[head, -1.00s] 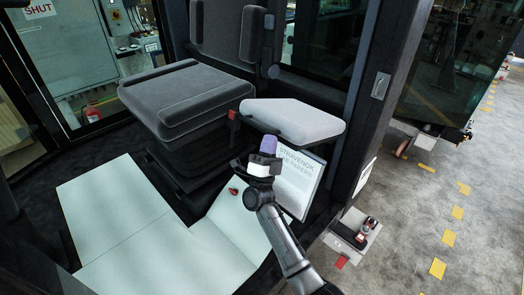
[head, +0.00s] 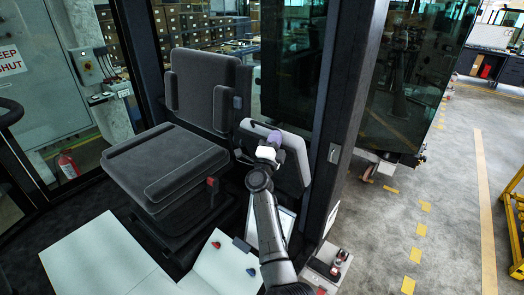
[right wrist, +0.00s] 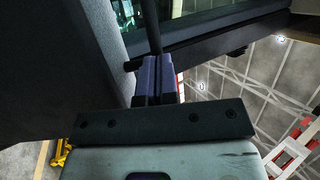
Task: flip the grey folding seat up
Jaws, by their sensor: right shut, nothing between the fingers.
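The grey folding seat (head: 291,172) is beside the dark main seat, by the cab's door post. It stands tilted steeply up, with its darker underside facing me and a light edge along its top. My right gripper (head: 274,138) is in front of the seat near its upper edge, with purple fingertips shut and empty. It looks close to or against the seat; contact is hard to tell. In the right wrist view the shut fingers (right wrist: 156,80) are beside a grey surface (right wrist: 107,38) that looks like part of the seat. My left gripper is not in view.
The dark main seat (head: 168,170) with its backrest stands to the left. The black door post (head: 338,110) is close on the right.

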